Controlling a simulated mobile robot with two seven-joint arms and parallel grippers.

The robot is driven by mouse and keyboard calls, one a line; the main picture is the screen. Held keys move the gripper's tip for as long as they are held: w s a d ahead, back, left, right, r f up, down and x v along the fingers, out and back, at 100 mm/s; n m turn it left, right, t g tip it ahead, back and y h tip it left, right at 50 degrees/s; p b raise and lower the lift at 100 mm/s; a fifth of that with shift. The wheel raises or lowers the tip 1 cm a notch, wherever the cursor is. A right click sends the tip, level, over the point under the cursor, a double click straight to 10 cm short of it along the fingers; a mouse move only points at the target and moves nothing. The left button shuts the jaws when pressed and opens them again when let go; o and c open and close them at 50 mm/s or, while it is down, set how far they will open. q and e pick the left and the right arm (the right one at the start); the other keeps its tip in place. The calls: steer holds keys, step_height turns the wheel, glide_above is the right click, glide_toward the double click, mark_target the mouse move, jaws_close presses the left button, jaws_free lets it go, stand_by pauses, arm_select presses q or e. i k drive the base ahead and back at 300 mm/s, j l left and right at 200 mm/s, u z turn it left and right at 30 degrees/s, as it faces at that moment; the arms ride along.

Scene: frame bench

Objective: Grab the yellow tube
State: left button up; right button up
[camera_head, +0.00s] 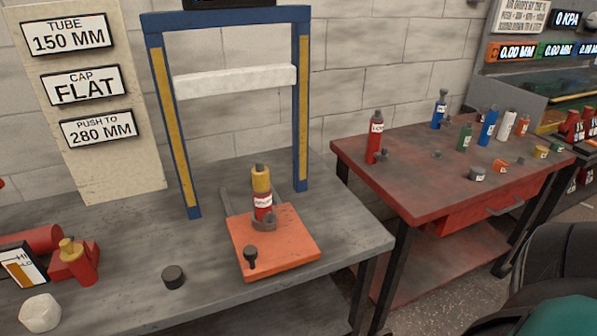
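The only upright yellow cylinder of tube shape (261,180) sits on top of a red bottle (263,201) with a white label, and has a small dark tip. I cannot tell whether the yellow part is separate from the red one. The bottle stands upright in a grey ring on an orange plate (290,246), under the blue frame. A smaller yellow top (70,248) shows on a tilted red part at the left. Neither of my grippers is in view.
The blue frame (186,180) with a white crossbar (236,82) stands around the plate. A black knob (252,256) is on the plate's front corner. A dark cap (173,277) and a white nut (41,312) lie on the grey bench. A red table (400,192) at right holds several bottles.

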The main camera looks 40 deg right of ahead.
mark_target(260, 174)
steer(key=z, duration=1.05)
steer(key=i+l, duration=0.1)
steer(key=l, duration=0.25)
steer(key=i+l, duration=0.15)
steer(key=l, duration=0.25)
steer(key=i+l, duration=0.1)
steer(key=l, duration=0.25)
steer(key=i+l, duration=0.15)
steer(key=l, duration=0.2)
steer(key=l+u, duration=0.25)
steer(key=u, duration=0.15)
steer(key=i+l+u, duration=0.1)
steer(key=l+u, duration=0.15)
steer(key=u, duration=0.2)
